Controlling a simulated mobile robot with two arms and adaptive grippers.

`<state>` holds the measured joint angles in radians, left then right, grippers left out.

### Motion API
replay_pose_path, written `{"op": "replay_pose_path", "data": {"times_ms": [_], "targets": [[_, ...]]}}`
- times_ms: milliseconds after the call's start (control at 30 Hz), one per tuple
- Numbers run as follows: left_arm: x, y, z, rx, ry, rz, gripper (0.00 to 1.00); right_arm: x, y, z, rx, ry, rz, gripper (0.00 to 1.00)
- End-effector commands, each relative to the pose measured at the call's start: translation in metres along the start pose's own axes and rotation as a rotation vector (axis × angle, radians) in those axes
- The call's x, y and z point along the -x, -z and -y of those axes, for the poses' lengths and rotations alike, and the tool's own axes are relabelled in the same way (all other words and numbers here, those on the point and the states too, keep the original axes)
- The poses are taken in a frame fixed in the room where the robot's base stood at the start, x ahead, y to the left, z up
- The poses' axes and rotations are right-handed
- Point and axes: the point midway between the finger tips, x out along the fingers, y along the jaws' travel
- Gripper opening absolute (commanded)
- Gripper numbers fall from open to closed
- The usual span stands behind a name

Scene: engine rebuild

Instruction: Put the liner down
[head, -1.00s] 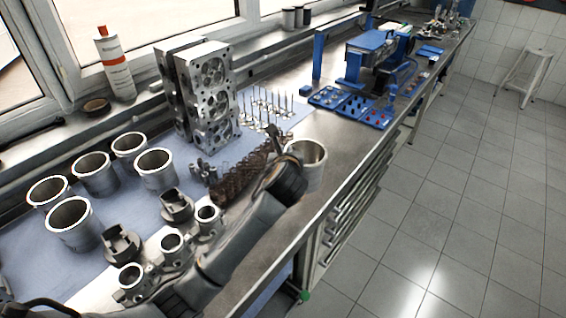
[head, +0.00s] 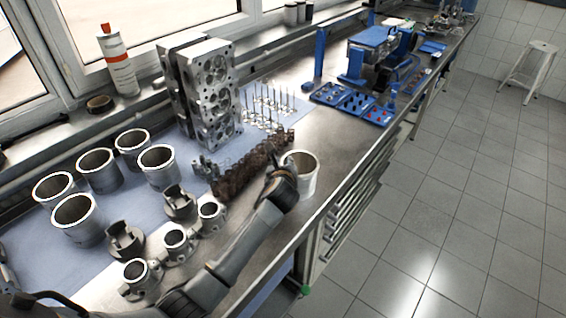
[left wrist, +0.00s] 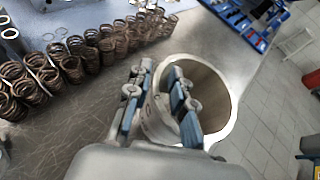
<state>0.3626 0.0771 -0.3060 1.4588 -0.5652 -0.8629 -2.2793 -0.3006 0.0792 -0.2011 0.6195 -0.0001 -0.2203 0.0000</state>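A grey metal liner (head: 306,184), an open cylinder, is near the front edge of the bench. My left gripper (head: 284,168) is at its left rim. In the left wrist view the fingers (left wrist: 157,104) straddle the wall of the liner (left wrist: 210,85), one inside the bore and one outside, shut on it. The liner looks close to upright. Its lower end is partly hidden, and I cannot tell whether it touches the bench top. Several similar liners (head: 77,218) stand upright at the left on the blue mat. My right gripper is not in view.
Coil springs (head: 240,172) lie just left of the held liner; pistons (head: 176,240) stand nearer. Cylinder heads (head: 205,95) and valves (head: 268,105) are behind. Bare bench top (head: 335,125) extends beyond the liner toward blue trays (head: 352,103). The front edge is close by, above drawers.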

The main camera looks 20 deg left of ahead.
Motion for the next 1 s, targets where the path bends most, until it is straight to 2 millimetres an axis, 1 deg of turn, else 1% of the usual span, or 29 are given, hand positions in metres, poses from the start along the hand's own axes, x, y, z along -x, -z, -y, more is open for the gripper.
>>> {"op": "replay_pose_path", "data": {"times_ms": [333, 467, 567, 800, 1000], "targets": [[0.001, -0.001, 0.0, 0.0, 0.0, 0.001, 0.33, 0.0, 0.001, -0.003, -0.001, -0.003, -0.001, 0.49], [0.009, -0.001, 0.0, 0.0, 0.0, 0.002, 0.33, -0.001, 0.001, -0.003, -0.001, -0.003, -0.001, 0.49], [0.023, 0.0, 0.0, -0.001, 0.001, 0.002, 0.33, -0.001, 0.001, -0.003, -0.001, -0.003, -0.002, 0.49], [0.07, 0.0, 0.0, 0.0, 0.002, 0.002, 0.33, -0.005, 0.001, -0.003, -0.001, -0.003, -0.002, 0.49], [0.103, 0.0, 0.0, 0.0, 0.001, 0.003, 0.33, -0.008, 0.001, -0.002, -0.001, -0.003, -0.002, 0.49]]}}
